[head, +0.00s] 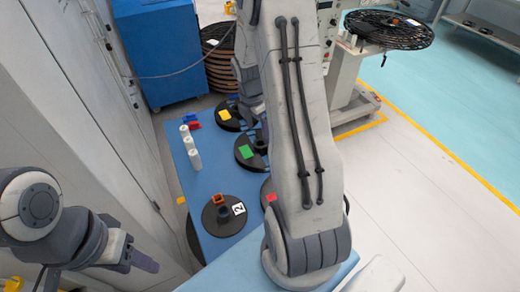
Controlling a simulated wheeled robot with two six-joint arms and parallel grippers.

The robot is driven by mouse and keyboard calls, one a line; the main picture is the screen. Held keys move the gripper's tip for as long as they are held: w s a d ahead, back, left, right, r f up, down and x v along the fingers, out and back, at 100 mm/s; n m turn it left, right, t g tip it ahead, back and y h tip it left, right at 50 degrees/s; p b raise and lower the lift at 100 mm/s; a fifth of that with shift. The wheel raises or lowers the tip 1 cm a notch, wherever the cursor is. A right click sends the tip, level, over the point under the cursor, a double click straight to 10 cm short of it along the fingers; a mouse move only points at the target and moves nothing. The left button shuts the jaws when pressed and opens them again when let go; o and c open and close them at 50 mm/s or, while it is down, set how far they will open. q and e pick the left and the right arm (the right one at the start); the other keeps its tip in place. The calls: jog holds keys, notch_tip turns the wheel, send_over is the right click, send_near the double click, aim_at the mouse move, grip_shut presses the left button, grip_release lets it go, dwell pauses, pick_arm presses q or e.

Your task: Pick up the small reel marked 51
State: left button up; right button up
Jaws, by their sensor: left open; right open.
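No reel with a readable 51 shows. A small black reel (222,222) with a white label lies flat at the near end of the blue table; its label looks like a 2. Behind it are black reels with a green label (246,152) and a yellow label (225,115). A red-labelled reel (269,197) is partly hidden by my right arm. My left gripper (140,262) is open and empty, left of the table's near end. My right gripper (250,100) is open near the far reels, mostly hidden behind its own arm.
A blue cabinet (160,50) stands behind, beside a stack of brown reels (219,67). A stand at right holds a large black reel (389,29). Open floor lies right.

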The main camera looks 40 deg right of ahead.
aim_at(260, 140)
jog(key=shift+d+f, duration=0.2)
jog(key=shift+f, duration=1.35)
jog(key=shift+d+f, duration=0.2)
jog(key=shift+f, duration=1.35)
grip_shut()
jog(key=shift+r, duration=0.15)
